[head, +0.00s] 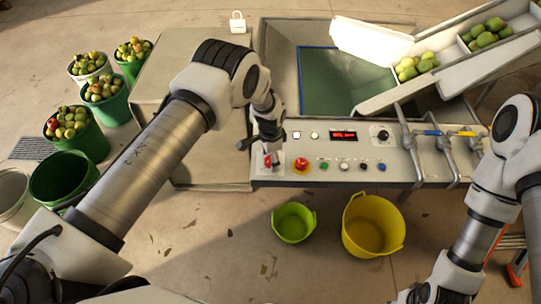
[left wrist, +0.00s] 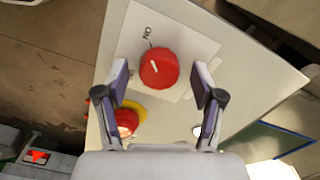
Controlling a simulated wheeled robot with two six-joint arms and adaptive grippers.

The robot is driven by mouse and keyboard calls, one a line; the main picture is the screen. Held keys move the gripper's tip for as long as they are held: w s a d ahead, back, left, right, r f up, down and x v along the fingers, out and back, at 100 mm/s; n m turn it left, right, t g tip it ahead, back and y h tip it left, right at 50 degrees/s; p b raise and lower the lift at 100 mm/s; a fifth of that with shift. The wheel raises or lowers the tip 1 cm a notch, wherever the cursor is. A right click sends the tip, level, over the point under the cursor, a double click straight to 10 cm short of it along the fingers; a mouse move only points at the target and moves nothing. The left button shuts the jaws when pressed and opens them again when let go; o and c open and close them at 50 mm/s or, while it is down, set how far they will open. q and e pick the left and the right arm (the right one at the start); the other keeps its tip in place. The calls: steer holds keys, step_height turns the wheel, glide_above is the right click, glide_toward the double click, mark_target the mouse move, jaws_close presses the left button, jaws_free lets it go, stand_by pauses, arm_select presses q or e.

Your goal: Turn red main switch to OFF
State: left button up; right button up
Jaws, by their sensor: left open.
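The red main switch (left wrist: 159,68) is a round knob on a white plate (left wrist: 190,40) on the control panel. Its white mark points up and slightly left in the left wrist view, roughly toward the printed word ON. My left gripper (left wrist: 161,74) is open, with one finger on each side of the knob in that picture; contact cannot be seen. In the head view my left gripper (head: 266,142) hangs over the left end of the panel (head: 345,172) and partly hides the switch. My right gripper (head: 418,293) is at the bottom edge, mostly cut off.
A red mushroom button (head: 301,164) on a yellow ring sits right beside the switch. Small buttons, a red display (head: 343,135) and a black dial (head: 382,134) lie further right. Pipes with valve handles (head: 433,133) rise at the right. Green and yellow buckets (head: 372,226) stand in front.

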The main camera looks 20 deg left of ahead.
arm_select(q)
steer(key=c, duration=1.2)
steer(key=shift+o, duration=0.2)
steer(key=n+b, duration=0.1)
steer(key=b, duration=0.1)
steer(key=n+b, duration=0.1)
steer(key=n, duration=0.1)
steer(key=shift+f+b, duration=0.25)
steer(key=shift+b, duration=0.15)
steer(key=n+b, duration=0.3)
steer(key=n, duration=0.2)
steer(key=shift+s, duration=0.1)
steer(key=n+b, duration=0.3)
steer(key=n, duration=0.2)
steer(key=shift+r, duration=0.1)
steer(key=n+b, duration=0.1)
steer(key=n, duration=0.4)
steer(key=shift+r+b, duration=0.1)
steer(key=shift+b, duration=0.25)
